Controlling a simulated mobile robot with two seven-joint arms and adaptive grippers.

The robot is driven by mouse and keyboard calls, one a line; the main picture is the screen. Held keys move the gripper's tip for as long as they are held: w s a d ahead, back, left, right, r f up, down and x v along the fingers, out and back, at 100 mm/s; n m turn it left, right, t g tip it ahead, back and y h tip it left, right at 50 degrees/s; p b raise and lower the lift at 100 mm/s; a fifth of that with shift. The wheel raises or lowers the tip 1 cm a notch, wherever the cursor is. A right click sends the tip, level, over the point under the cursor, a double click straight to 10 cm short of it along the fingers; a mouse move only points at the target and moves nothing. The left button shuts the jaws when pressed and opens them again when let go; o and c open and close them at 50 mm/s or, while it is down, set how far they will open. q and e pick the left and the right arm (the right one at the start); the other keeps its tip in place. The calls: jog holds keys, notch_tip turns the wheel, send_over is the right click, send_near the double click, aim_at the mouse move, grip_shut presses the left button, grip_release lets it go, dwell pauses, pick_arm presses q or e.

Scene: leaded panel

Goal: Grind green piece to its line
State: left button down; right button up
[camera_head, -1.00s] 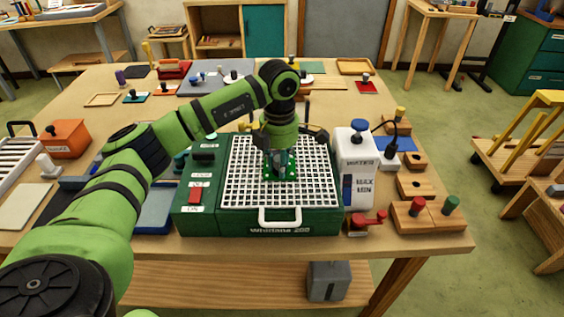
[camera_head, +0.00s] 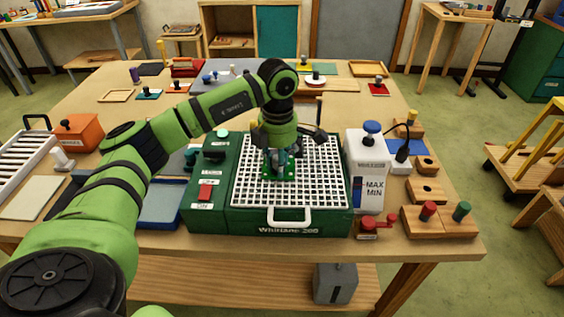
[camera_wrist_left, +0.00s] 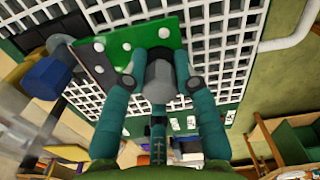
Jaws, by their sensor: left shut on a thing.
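The green piece (camera_head: 291,172) lies on the white grid top of the green grinder (camera_head: 318,222), left of the grid's middle. White dots show on it in the left wrist view (camera_wrist_left: 119,50). My left gripper (camera_head: 277,160) points down over it. In the wrist view its teal fingers (camera_wrist_left: 158,84) are closed around a grey knob (camera_wrist_left: 158,72) at the piece's edge. The fingers partly hide the piece in the head view. Its line cannot be made out. The red switch (camera_head: 205,191) is on the grinder's left panel. My right gripper does not show.
A white water bottle (camera_head: 367,172) with a blue cap stands against the grinder's right side. Wooden blocks with red and green knobs (camera_head: 440,220) are at the front right. A blue tray (camera_head: 161,205) lies to the left. Several small pieces lie behind.

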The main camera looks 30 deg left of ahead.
aim_at(300, 173)
pick_arm(q)
jog(key=shift+w+r, duration=0.1)
jog(key=shift+w+d, duration=0.35)
jog(key=shift+d, duration=0.25)
jog(key=shift+w+d, duration=0.35)
jog(key=shift+d, duration=0.25)
jog(key=shift+d, duration=0.1)
jog(key=shift+w+d, duration=0.75)
jog(key=shift+d, duration=0.3)
jog(key=shift+a, duration=0.15)
jog(key=shift+s+a, duration=0.75)
jog(key=shift+a, duration=0.3)
jog(key=shift+s+a, duration=0.1)
jog(key=shift+a, duration=0.05)
jog(key=shift+s+a, duration=0.3)
jog(key=shift+a, duration=0.25)
jog(key=shift+s+a, duration=0.3)
jog(key=shift+a, duration=0.25)
